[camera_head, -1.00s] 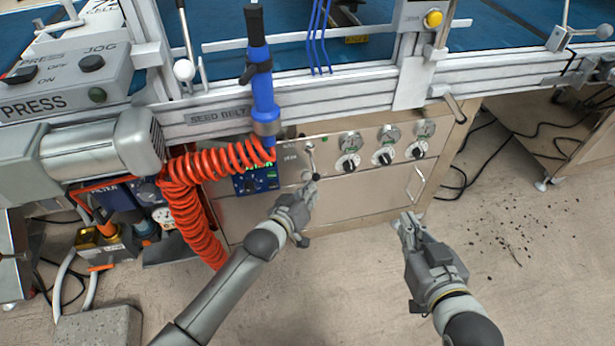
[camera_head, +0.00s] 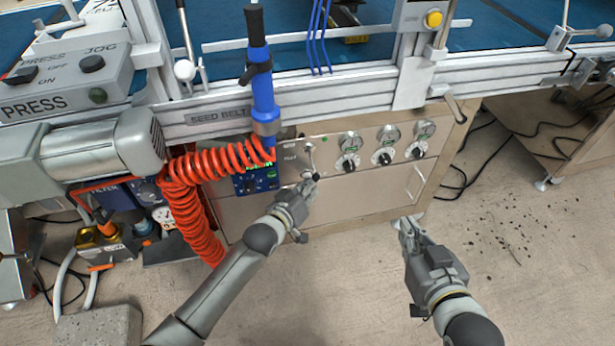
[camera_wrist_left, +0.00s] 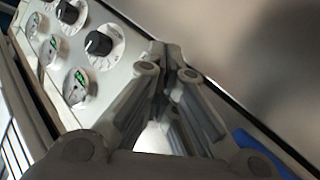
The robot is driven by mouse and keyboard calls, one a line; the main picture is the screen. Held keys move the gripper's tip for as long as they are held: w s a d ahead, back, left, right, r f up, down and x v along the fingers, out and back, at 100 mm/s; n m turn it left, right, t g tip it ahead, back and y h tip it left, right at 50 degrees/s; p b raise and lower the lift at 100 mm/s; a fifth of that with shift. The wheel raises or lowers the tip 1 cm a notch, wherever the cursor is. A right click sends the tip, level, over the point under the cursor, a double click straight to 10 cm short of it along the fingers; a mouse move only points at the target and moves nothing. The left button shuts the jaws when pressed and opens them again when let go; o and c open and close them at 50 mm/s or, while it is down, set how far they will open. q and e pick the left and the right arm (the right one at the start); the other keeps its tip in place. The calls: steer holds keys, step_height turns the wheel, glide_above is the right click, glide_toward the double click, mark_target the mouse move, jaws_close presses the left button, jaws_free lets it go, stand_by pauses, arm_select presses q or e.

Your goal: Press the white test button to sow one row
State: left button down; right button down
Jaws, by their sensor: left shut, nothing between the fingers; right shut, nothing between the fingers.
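My left gripper (camera_head: 312,181) is shut and empty, its fingertips at the steel control panel (camera_head: 355,187) just below a small toggle lever (camera_head: 310,152). I cannot tell whether the fingertips touch the panel. In the left wrist view the shut fingers (camera_wrist_left: 169,58) point at the panel face (camera_wrist_left: 120,20). I cannot make out the white test button in either view; the gripper may hide it. My right gripper (camera_head: 406,226) is shut and empty, in front of the panel's lower right edge.
Black knobs (camera_head: 383,158) and round gauges (camera_head: 388,134) sit right of the left gripper. A blue display unit (camera_head: 256,180) and coiled red hose (camera_head: 190,200) are left of it. The seed belt rail (camera_head: 345,98) runs above.

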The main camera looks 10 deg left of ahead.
arm_select(q)
steer(key=shift+w+a, duration=0.15)
steer(key=shift+w, duration=0.15)
arm_select(e)
steer(key=shift+w+r, duration=0.2)
steer(key=shift+r, duration=0.1)
arm_select(q)
steer(key=shift+r, duration=0.1)
arm_select(e)
steer(key=shift+s+f, duration=0.1)
arm_select(q)
steer(key=shift+s+d+p, duration=0.35)
steer(key=shift+s+p, duration=0.3)
steer(key=shift+s, duration=0.25)
arm_select(e)
steer(key=s+d+f+g+h, duration=0.1)
steer(key=s+f+g, duration=0.2)
steer(key=s+f, duration=0.1)
steer(key=shift+d+f, duration=0.35)
steer(key=shift+f, duration=0.15)
steer(key=shift+g, duration=0.3)
